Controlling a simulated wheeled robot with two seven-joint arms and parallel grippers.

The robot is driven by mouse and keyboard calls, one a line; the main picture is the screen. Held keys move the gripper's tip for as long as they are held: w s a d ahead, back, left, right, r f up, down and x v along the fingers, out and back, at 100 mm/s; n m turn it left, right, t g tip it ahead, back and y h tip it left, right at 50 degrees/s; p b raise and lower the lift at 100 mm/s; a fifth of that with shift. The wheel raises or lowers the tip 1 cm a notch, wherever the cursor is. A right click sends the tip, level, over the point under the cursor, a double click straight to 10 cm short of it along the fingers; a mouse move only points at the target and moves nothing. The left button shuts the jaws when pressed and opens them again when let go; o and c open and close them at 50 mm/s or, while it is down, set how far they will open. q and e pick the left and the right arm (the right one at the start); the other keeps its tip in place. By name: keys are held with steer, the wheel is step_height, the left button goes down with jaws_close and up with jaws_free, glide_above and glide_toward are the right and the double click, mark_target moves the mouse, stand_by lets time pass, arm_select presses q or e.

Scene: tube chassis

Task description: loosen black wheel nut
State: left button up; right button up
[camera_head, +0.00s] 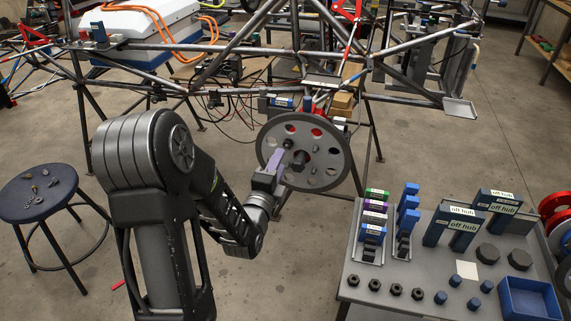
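A grey wheel disc (331,171) with round holes is mounted upright on the tube chassis (225,45). A dark nut (299,158) sits at its hub, with a dark piece beside it. My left gripper (273,167) is at the left side of the wheel, close to the hub. A purple piece shows at the gripper's end; I cannot tell whether it is a held tool or part of the fingers, or whether it touches the nut. My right gripper is out of view.
A grey bench (400,275) at right carries tool holders (373,228), "off hub" blocks (465,222), several loose nuts (396,289) and a blue bin (528,298). A stool (40,193) with small parts stands at left.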

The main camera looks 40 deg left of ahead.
mark_target(286, 147)
arm_select(q)
steer(key=shift+w, duration=0.1)
steer(key=x, duration=0.5)
steer(key=shift+a+f, duration=0.1)
steer(key=shift+f, duration=0.1)
steer(key=shift+b+x, duration=0.45)
steer(key=shift+x, duration=0.45)
steer(key=shift+r, duration=0.1)
steer(key=shift+m, duration=1)
steer(key=m, duration=0.3)
steer(key=shift+m, duration=0.5)
